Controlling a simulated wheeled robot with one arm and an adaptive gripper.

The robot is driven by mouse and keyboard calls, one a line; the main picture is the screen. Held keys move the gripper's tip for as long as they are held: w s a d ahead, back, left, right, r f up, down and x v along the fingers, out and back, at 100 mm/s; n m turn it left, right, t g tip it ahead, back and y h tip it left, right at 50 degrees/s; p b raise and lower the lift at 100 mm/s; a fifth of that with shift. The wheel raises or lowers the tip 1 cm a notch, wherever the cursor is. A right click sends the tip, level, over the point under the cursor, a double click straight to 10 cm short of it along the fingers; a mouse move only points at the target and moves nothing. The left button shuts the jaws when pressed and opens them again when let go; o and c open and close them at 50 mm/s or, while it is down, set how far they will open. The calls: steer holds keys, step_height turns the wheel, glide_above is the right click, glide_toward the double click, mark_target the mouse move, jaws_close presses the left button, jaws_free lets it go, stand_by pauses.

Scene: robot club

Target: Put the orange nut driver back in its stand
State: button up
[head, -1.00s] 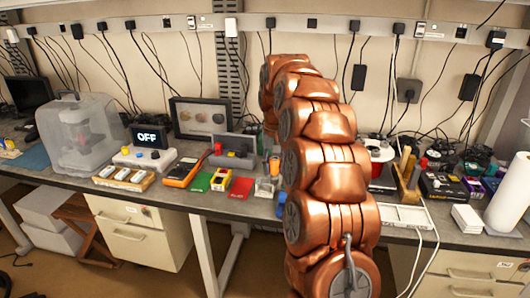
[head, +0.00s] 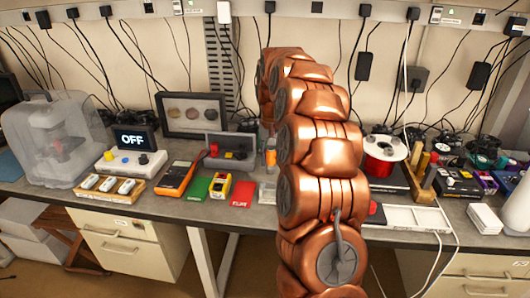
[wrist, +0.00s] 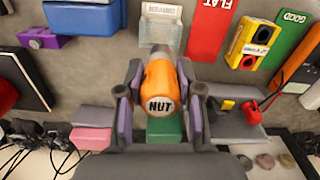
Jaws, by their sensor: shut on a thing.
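The orange nut driver (wrist: 160,82) shows in the wrist view with its round "NUT" end facing the camera. My gripper (wrist: 161,100) has its two fingers on either side of the handle and is shut on it. In the head view a small orange part of the driver (head: 271,157) shows beside my copper arm, which hides the gripper. A wooden block (head: 423,191) with upright coloured handles stands right of my arm in the head view; I cannot tell if it is the driver's stand. The driver's lower end is hidden in the wrist view.
A clear holder (wrist: 162,32) stands close to the driver. The red "FLAT" card (head: 243,192), a yellow device (head: 219,186) and an orange meter (head: 176,178) lie left of my arm. A green block (wrist: 165,129) and a pink block (wrist: 92,138) are near the gripper. A wire spool (head: 384,160) stands at right.

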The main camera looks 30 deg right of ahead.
mark_target(271, 168)
steer(key=shift+w+f, duration=0.15)
steer(key=shift+f, duration=0.05)
steer(key=shift+f+b, duration=0.35)
steer(key=shift+f, duration=2.2)
steer(key=shift+b, duration=0.55)
steer(key=shift+f+b, duration=0.5)
steer(key=shift+b, duration=0.55)
stand_by(1.2)
steer(key=shift+f+b, duration=0.8)
steer(key=shift+f, duration=0.5)
stand_by(1.2)
